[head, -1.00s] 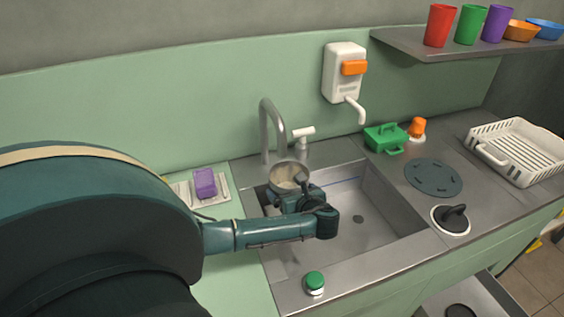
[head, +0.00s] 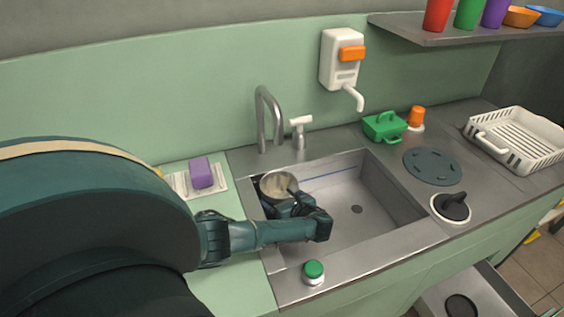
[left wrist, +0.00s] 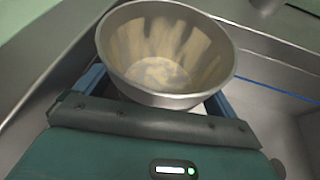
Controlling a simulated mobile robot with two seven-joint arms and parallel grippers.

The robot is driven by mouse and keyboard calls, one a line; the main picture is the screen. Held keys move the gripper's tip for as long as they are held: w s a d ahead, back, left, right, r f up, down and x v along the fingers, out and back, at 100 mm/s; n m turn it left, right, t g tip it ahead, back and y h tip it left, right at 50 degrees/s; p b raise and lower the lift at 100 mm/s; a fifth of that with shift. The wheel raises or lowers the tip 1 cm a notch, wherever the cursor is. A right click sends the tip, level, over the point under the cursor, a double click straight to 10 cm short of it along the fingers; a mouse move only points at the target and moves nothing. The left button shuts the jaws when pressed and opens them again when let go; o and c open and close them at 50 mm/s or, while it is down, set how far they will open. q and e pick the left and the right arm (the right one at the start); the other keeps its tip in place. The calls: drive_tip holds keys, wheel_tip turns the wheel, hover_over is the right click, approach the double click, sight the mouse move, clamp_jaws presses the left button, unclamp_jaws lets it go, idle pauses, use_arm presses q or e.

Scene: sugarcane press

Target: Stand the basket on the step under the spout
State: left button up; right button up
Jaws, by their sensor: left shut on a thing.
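The basket (head: 277,186) is a round metal vessel with a pale, brown-streaked inside, and I take it to be the task's basket. It is about upright over the left end of the sink, in front of the curved tap spout (head: 263,115). My left gripper (head: 291,203) is shut on its near side. In the left wrist view the basket (left wrist: 165,50) fills the top middle, its mouth open to the camera, its underside hidden by my gripper. I cannot make out the step or whether the basket touches anything. My right gripper is not in view.
The sink (head: 385,205) is empty to the right of my gripper. A green-capped knob (head: 313,271) sits on its front rim. A purple sponge (head: 201,173) lies left on a white tray. A white dispenser (head: 340,60), green box (head: 384,126) and dish rack (head: 515,140) stand farther right.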

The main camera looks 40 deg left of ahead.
use_arm(q)
drive_tip(key=o, duration=0.7)
drive_tip(key=shift+o, duration=0.2)
drive_tip(key=shift+r, duration=0.15)
drive_tip(key=p+v, duration=0.1)
drive_tip(key=v, duration=1.1)
drive_tip(key=shift+p, duration=0.4)
